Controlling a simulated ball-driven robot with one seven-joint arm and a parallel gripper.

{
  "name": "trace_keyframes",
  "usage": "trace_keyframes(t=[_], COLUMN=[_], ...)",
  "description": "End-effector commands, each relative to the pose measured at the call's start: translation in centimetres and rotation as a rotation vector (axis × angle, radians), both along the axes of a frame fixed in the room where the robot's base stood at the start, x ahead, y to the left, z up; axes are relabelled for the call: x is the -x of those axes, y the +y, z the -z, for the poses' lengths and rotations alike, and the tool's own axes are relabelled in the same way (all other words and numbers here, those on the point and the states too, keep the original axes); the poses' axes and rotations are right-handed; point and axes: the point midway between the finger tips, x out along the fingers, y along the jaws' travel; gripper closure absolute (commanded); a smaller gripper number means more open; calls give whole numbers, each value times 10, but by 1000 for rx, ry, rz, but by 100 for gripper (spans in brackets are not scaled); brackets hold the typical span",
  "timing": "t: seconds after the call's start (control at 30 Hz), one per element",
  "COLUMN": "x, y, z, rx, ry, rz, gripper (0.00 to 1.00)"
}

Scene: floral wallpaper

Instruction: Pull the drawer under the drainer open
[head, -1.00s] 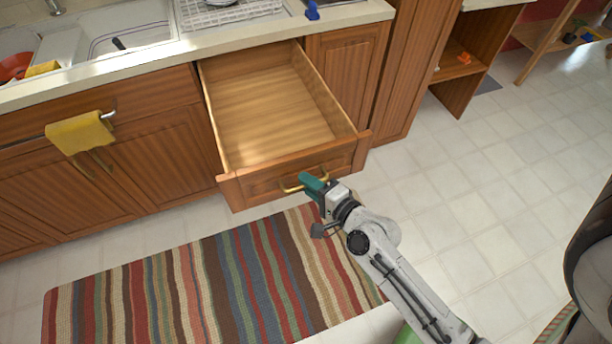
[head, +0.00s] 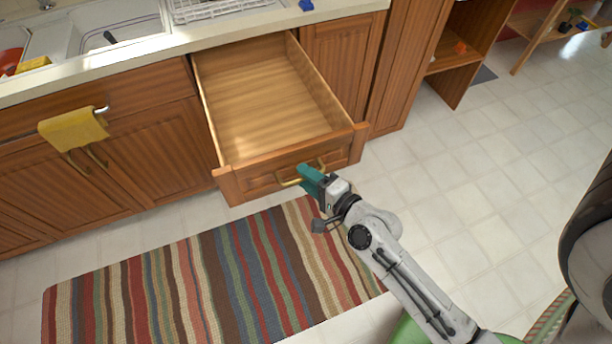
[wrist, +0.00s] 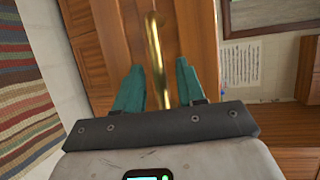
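The wooden drawer (head: 264,100) under the white drainer (head: 215,9) is pulled far out, and its inside is empty. Its front carries a curved brass handle (head: 289,183). My gripper (head: 308,174) is at this handle, reaching from the lower right. In the wrist view, the brass handle (wrist: 155,55) runs between the two teal fingers of my gripper (wrist: 159,84). The fingers are apart, with narrow gaps beside the handle. Part of the handle is hidden behind the fingers in the head view.
A striped rug (head: 215,275) lies on the floor in front of the drawer. A yellow towel (head: 73,128) hangs on the cabinet to the left. Tiled floor (head: 480,190) is clear to the right. A wooden shelf unit (head: 455,60) stands at the back right.

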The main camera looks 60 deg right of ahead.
Motion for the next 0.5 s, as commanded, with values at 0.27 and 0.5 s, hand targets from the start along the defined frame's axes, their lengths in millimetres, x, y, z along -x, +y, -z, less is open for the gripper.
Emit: trace_keyframes(t=[0.27,0.5], x=[47,81], y=[10,16], z=[-5,-12], rx=[0,-1], ry=[4,3], rz=[-1,-1], gripper=[61,61])
